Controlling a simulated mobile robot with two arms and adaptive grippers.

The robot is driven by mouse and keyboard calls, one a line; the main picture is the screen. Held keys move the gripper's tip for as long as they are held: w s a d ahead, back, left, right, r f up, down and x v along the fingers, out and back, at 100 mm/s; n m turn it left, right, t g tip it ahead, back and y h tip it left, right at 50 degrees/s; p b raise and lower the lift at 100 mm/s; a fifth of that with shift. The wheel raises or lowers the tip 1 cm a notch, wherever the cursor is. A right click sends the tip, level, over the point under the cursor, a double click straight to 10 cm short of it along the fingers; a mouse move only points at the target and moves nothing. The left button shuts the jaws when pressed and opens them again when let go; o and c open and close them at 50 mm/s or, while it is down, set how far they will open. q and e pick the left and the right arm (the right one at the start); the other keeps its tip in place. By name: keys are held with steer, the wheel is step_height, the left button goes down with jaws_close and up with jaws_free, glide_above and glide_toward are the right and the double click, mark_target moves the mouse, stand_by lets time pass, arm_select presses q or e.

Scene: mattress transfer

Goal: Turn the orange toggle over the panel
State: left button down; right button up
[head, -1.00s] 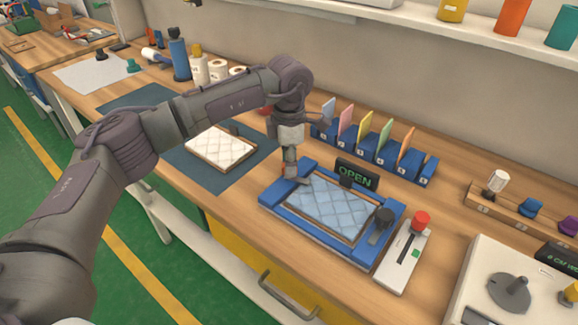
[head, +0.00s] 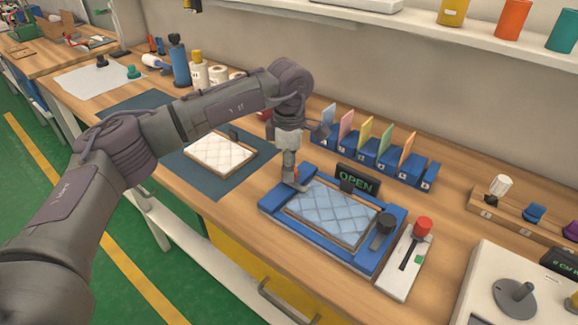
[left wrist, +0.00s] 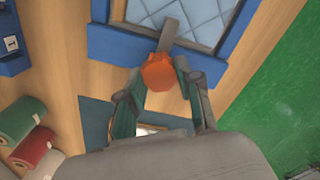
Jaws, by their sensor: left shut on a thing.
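The blue frame (head: 375,262) holds a light blue quilted panel (head: 330,212) on the bench. The orange toggle (left wrist: 160,73) sits at the frame's edge in the left wrist view. Its grey bar (left wrist: 167,36) reaches across the frame's edge onto the panel. My left gripper (left wrist: 160,85) is shut on the orange toggle, with a finger on each side. In the head view my left gripper (head: 291,178) points down at the frame's far left corner and mostly hides the toggle. A dark knob (head: 385,222) sits at the frame's right end. My right gripper is not in view.
An OPEN sign (head: 357,180) and a blue rack of coloured cards (head: 385,160) stand behind the frame. A red-knobbed slider box (head: 400,270) is at its right. A white quilted pad (head: 220,153) lies on a dark mat (head: 205,180) at the left.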

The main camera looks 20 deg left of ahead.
arm_select(q)
steer(key=c, duration=0.8)
jaws_free()
steer(key=shift+r, duration=0.1)
steer(key=shift+o, duration=0.2)
step_height(320, 180, up, 12)
